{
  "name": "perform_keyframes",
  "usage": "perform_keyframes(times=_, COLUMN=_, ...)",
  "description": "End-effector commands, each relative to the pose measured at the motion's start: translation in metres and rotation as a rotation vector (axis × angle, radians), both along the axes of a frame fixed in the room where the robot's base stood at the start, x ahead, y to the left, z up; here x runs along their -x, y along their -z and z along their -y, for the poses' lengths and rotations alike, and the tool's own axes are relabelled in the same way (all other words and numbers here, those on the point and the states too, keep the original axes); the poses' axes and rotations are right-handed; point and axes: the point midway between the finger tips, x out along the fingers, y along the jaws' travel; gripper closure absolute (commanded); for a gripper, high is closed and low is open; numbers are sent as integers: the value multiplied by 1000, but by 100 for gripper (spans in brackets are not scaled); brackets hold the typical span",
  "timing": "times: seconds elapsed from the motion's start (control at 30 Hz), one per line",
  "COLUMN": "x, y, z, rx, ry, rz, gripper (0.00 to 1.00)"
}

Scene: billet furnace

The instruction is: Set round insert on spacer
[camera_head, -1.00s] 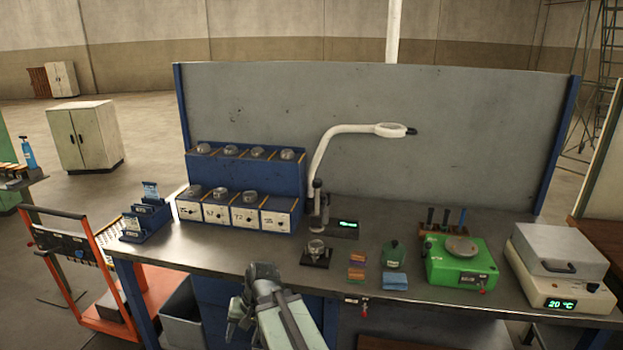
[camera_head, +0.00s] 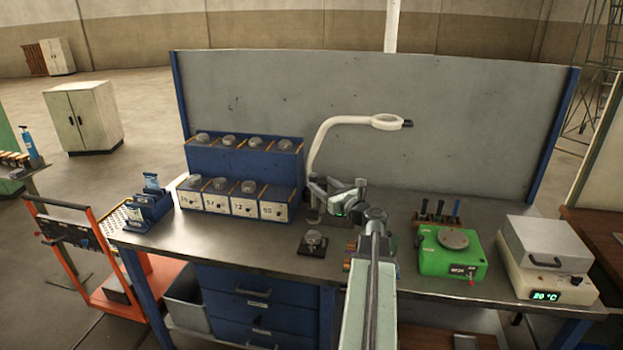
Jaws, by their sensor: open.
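My gripper (camera_head: 335,190) is open over the back middle of the bench, in front of the dial stand and its small display, and hides most of them. No held thing can be made out in it. A small round metallic piece (camera_head: 313,238) sits on a black square base (camera_head: 312,251) on the bench, in front of and below my gripper. Several round pieces lie in the blue bin rack, one at the upper row's left (camera_head: 202,138) and one in the lower row (camera_head: 249,187). I cannot tell which piece is the round insert or which is the spacer.
The blue bin rack (camera_head: 245,158) stands left of my gripper. A white magnifier lamp (camera_head: 340,121) arches behind it. A green device (camera_head: 452,257) and a white heater box (camera_head: 548,270) stand right. My arm hides small items at centre. Bare bench lies front left.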

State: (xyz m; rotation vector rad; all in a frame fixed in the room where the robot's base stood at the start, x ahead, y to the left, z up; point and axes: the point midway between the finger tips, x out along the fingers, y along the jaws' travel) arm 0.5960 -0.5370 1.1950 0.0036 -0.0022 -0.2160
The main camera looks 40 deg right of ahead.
Motion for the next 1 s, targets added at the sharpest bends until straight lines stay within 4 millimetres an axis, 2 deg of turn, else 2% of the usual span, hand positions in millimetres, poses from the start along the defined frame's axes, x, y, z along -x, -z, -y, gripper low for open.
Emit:
perform_keyframes(times=0.3, x=-51, y=0, z=21, rx=3, ry=8, rz=-2, gripper=46)
perform_keyframes(times=0.4, x=-58, y=0, z=22, rx=3, ry=9, rz=-2, gripper=46)
perform_keyframes(times=0.6, x=-58, y=0, z=21, rx=3, ry=9, rz=-2, gripper=46)
perform_keyframes(times=0.67, x=-58, y=0, z=21, rx=3, ry=9, rz=-2, gripper=60)
perform_keyframes(times=0.8, x=-58, y=0, z=21, rx=3, ry=10, rz=-2, gripper=99)
perform_keyframes(times=1.0, x=-57, y=0, z=21, rx=3, ry=10, rz=-2, gripper=100)
